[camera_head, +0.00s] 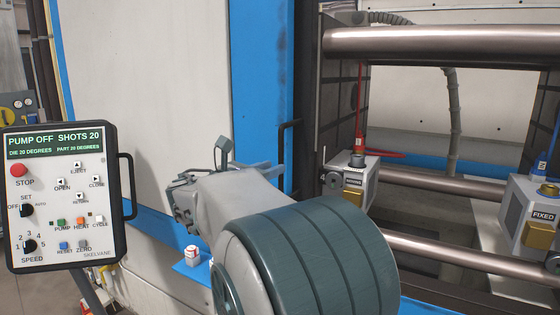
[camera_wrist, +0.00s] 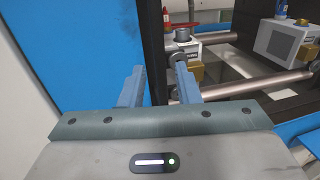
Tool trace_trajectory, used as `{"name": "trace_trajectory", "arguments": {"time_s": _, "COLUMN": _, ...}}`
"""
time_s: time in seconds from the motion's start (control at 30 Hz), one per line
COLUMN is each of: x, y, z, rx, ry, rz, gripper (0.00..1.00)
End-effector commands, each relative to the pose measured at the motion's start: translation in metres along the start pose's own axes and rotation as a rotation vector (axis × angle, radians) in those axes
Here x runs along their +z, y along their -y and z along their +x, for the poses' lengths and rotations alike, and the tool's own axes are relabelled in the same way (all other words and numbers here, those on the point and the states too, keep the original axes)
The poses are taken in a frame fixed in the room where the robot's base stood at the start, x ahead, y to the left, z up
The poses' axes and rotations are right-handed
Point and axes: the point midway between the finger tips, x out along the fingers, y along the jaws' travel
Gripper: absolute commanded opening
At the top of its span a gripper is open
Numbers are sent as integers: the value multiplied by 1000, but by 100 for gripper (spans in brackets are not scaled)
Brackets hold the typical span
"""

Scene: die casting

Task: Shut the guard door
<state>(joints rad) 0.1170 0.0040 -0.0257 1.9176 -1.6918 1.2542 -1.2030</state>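The guard door is a white panel with a blue frame (camera_head: 270,65) at the left of the machine opening. It stands open, with the die area exposed to its right. A black bar handle (camera_head: 283,160) is on its right edge. My gripper (camera_head: 268,172) is just left of the handle, fingers pointing toward it. In the wrist view my gripper (camera_wrist: 158,80) is open, its two blue-grey fingers apart. A dark upright strip (camera_wrist: 152,40) shows beyond the gap between them; I cannot tell whether it is the handle or the door edge. No contact is visible.
A control panel (camera_head: 62,195) on the left reads PUMP OFF, SHOTS 20. Right of the door are thick steel tie bars (camera_head: 450,42), a moving die block (camera_head: 350,175) and a fixed one (camera_head: 535,210). A small white container (camera_head: 192,255) stands on a blue ledge below.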

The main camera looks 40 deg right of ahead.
Motion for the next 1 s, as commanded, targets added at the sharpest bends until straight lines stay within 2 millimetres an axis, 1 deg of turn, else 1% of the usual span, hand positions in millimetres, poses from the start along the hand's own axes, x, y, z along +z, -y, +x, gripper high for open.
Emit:
{"name": "trace_trajectory", "arguments": {"time_s": 0.03, "x": 2, "y": 0, "z": 10, "rx": -3, "ry": 0, "rz": -1, "gripper": 29}}
{"name": "trace_trajectory", "arguments": {"time_s": 0.1, "x": 1, "y": 1, "z": 21, "rx": -2, "ry": -1, "rz": 0, "gripper": 29}}
{"name": "trace_trajectory", "arguments": {"time_s": 0.23, "x": 1, "y": 0, "z": 36, "rx": -1, "ry": 0, "rz": 0, "gripper": 29}}
{"name": "trace_trajectory", "arguments": {"time_s": 0.4, "x": 0, "y": 0, "z": 44, "rx": 1, "ry": -1, "rz": 2, "gripper": 29}}
{"name": "trace_trajectory", "arguments": {"time_s": 0.63, "x": 0, "y": 0, "z": 45, "rx": 1, "ry": -1, "rz": 2, "gripper": 29}}
{"name": "trace_trajectory", "arguments": {"time_s": 0.67, "x": 0, "y": 0, "z": 45, "rx": 1, "ry": -1, "rz": 2, "gripper": 27}}
{"name": "trace_trajectory", "arguments": {"time_s": 0.7, "x": 0, "y": 0, "z": 45, "rx": 1, "ry": -1, "rz": 2, "gripper": 16}}
{"name": "trace_trajectory", "arguments": {"time_s": 0.77, "x": 0, "y": 0, "z": 44, "rx": 0, "ry": -1, "rz": 2, "gripper": 0}}
{"name": "trace_trajectory", "arguments": {"time_s": 1.0, "x": 0, "y": 1, "z": 44, "rx": 1, "ry": -1, "rz": 2, "gripper": 0}}
